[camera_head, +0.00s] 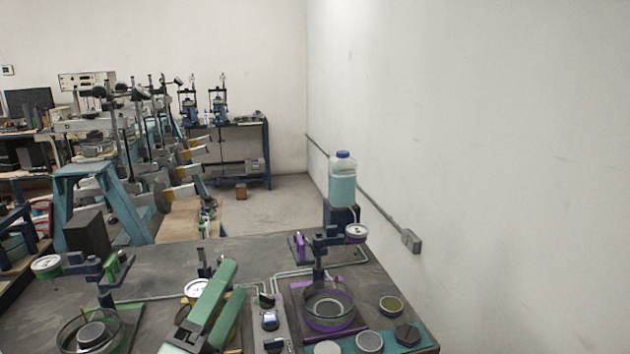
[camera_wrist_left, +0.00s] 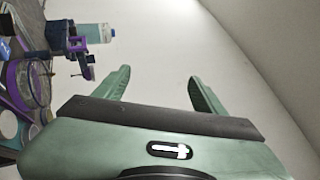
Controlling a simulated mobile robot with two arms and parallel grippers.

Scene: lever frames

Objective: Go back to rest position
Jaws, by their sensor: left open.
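My left gripper (camera_head: 234,280) is green and reaches up over the front middle of the dark table (camera_head: 165,265) in the head view. In the left wrist view its two fingers (camera_wrist_left: 157,82) stand apart with only pale wall between them, so it is open and empty. It hides part of a round white dial gauge (camera_head: 197,288) behind it. My right gripper is in neither view.
Right of the gripper stand a small device (camera_head: 270,320), a purple-based rig with a glass dish (camera_head: 329,307) and several small round dishes. A green-based rig (camera_head: 108,272) is at left. A blue-capped jug (camera_head: 342,180) stands at the back. The wall (camera_head: 480,150) is at right.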

